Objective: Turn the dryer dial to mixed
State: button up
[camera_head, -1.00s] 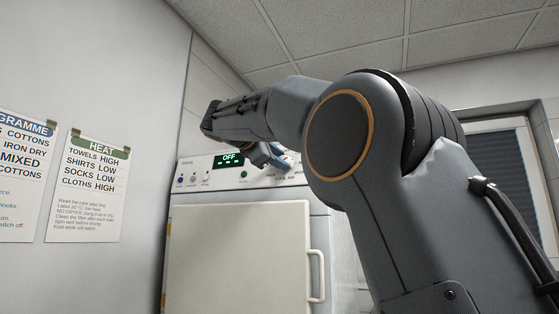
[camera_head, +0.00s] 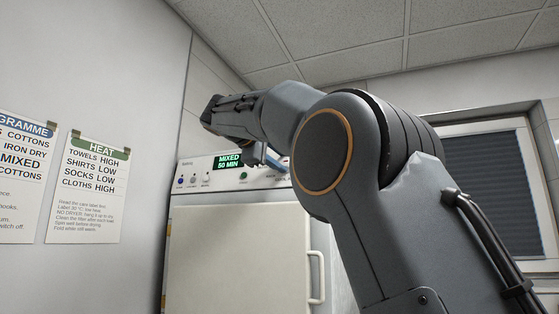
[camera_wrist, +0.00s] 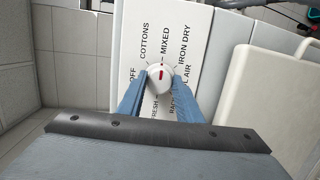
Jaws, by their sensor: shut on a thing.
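The dryer dial (camera_wrist: 158,84) is a round white knob with a red mark, in the middle of the wrist view. Its red mark points up toward the printed word MIXED. My gripper (camera_wrist: 161,80) has one blue finger on each side of the dial and is shut on it. The dryer's display (camera_head: 228,161) reads MIXED 50 MIN in green. In the head view my gripper (camera_head: 265,156) is at the control panel (camera_head: 195,166), and my arm and fingers hide the dial there.
The dryer door (camera_head: 238,250) with its white handle (camera_head: 317,277) is closed below the panel. Two printed cards, a programme card (camera_head: 22,185) and a heat card (camera_head: 86,190), hang on the left wall. A window with a dark blind (camera_head: 505,185) is at right.

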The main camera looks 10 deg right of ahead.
jog(key=o, duration=1)
jog(key=b+v, duration=0.1)
jog(key=v, duration=0.6)
jog(key=shift+s+a+r+b, duration=0.1)
jog(key=shift+s+a+b, duration=0.15)
jog(key=shift+b, duration=0.05)
